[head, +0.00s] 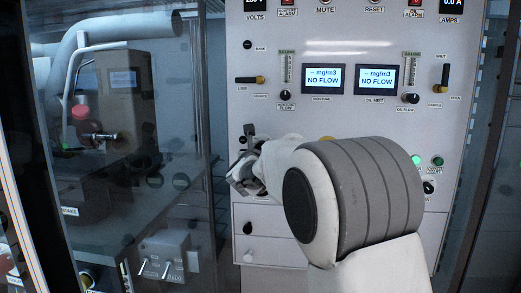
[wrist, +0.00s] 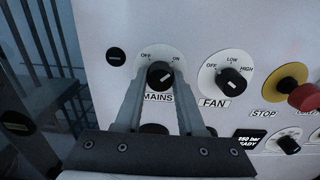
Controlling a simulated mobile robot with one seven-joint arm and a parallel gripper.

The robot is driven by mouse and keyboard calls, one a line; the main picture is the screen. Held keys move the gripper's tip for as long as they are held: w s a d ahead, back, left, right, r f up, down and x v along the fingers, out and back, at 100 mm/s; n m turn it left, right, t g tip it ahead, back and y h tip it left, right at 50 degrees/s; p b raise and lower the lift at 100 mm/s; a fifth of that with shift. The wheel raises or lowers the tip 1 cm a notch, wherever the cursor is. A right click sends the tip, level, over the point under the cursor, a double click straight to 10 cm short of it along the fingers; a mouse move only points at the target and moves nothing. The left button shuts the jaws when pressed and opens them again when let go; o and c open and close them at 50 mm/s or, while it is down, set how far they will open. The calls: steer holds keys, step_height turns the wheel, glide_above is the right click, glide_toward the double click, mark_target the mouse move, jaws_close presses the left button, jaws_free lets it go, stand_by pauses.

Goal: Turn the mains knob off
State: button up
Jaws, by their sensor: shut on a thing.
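The mains knob (wrist: 160,75) is a black knob on a round white dial labelled MAINS, with OFF at upper left and ON at upper right. My gripper (wrist: 159,82) has its two grey fingers on either side of the knob and is shut on it. A short white mark shows on the knob's face, but I cannot tell for sure which label the knob is set to. In the head view my gripper (head: 243,165) is at the left part of the panel (head: 330,125), and my arm and gripper hide the mains knob there.
The fan knob (wrist: 232,80) is close to the right of the mains dial. Beyond it is a red stop button (wrist: 304,97) on a yellow ring, with another black knob (wrist: 288,145) below. A glass-fronted cabinet (head: 130,130) stands left of the panel.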

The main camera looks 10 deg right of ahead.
jaws_close()
steer(key=shift+r+n+b, duration=0.1)
steer(key=shift+n+b, duration=0.3)
steer(key=shift+n, duration=8.6)
